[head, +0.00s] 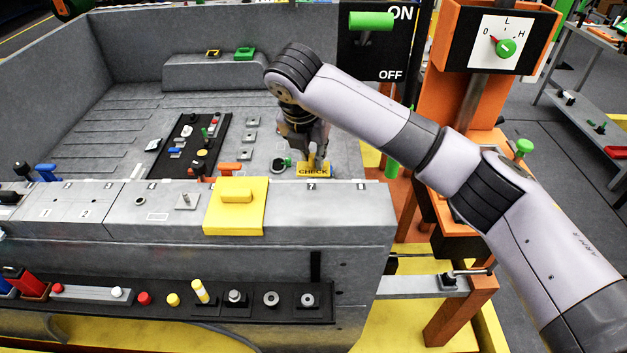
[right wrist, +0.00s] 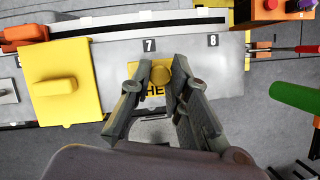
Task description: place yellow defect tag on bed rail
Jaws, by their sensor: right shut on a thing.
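The yellow defect tag (head: 313,170), marked CHECK, is in my right gripper (head: 317,158) at the inner edge of the bed rail (head: 336,200), near number 7. The rail with numbers 7 and 8 also shows there (right wrist: 218,66). I cannot tell whether the tag touches the rail. My left gripper is not in view.
A yellow block with a handle (head: 236,213) sits on the rail left of the tag. A black tray (head: 197,146) with small parts lies on the bed. An orange post with a dial box (head: 500,42) and an ON/OFF panel (head: 385,45) stand behind my right arm.

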